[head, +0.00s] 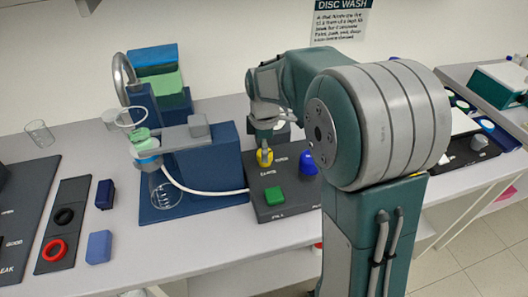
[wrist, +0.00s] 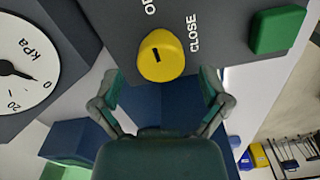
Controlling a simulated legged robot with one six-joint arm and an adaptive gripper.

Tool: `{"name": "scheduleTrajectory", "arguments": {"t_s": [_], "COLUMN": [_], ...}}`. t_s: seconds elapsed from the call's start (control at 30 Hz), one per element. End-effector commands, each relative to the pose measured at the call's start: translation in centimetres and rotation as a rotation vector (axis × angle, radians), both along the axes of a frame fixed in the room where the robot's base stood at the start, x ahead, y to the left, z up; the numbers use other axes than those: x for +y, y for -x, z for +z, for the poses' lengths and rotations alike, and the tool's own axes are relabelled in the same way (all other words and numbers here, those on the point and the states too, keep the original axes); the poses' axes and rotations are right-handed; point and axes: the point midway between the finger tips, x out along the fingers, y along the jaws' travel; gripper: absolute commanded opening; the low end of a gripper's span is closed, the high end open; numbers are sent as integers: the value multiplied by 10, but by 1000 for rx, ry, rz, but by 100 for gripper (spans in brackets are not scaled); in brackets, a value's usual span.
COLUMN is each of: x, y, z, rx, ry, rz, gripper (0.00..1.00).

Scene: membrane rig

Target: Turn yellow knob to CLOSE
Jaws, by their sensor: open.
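The yellow knob (head: 264,157) sits on the dark control box (head: 296,205). In the wrist view the yellow knob (wrist: 170,66) shows a short black mark on its face. The CLOSE label (wrist: 194,34) is to its right and a partly cut-off label starting "OP" (wrist: 149,6) is above it. In the head view my gripper (head: 264,134) is right above the knob; contact is not visible.
A green button (head: 275,196) and a blue knob (head: 307,162) are close by on the box. A white tube (head: 205,191) runs to the box from the blue rig (head: 205,160) at left. A pressure dial (wrist: 28,65) stands at left in the wrist view.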

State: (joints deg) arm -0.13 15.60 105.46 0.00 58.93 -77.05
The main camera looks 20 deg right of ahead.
Motion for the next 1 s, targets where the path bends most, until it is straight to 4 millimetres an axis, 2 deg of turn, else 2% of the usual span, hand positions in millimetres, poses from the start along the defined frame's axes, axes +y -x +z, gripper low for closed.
{"name": "scheduleTrajectory", "arguments": {"t_s": [0.13, 0.43, 0.47, 0.5, 0.57, 0.6, 0.63, 1.0], "x": [0, 0, 0, 0, 0, 0, 0, 0], "y": [0, 0, 0, 0, 0, 0, 0, 0], "z": [-14, -17, -17, -17, -17, -17, -17, -18], "rx": [1, 0, 0, 0, 0, 0, 0, -1], "ry": [0, 0, 0, 0, 0, 0, 0, 0], "rz": [0, -1, -1, -1, -1, -1, -1, -21], "gripper": [95, 95, 91, 73, 46, 29, 15, 14]}}
